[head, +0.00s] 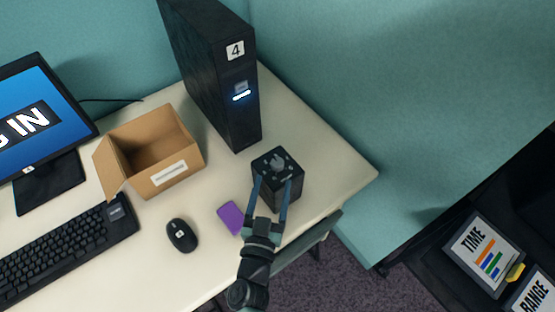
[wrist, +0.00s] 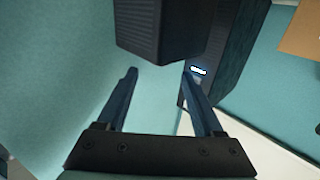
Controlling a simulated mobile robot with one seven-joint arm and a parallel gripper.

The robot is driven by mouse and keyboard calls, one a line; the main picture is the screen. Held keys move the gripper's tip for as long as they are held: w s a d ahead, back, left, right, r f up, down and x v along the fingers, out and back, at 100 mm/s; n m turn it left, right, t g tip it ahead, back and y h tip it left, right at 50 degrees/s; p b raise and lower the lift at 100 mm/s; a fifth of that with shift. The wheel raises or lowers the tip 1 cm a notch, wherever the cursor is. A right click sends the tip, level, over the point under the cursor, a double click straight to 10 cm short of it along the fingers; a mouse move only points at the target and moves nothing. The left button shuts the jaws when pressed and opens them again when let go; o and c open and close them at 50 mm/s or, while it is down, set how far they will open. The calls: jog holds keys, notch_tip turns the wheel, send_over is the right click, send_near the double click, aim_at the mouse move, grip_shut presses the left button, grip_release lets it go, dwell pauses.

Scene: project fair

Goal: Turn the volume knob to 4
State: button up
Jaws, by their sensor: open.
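A small black box (head: 288,198) stands near the table's right end, with a grey knob (head: 277,164) on its top face. Small light marks sit around the knob, too small to read, so I cannot tell its setting. The knob is not clear in that view.
A tall black computer tower (head: 215,85) marked 4 stands just behind the box. An open cardboard box (head: 180,180), a purple block (head: 231,217), a mouse (head: 182,235), a keyboard (head: 65,250) and a monitor (head: 30,120) lie to the left. Bare tabletop (head: 335,172) is right of the box.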

aim_at(276, 168)
jog(key=w, duration=0.4)
jog(key=w+d+b, duration=0.1)
jog(key=w, duration=0.2)
jog(key=shift+w+d, duration=0.1)
jog(key=shift+c, duration=0.3)
grip_shut()
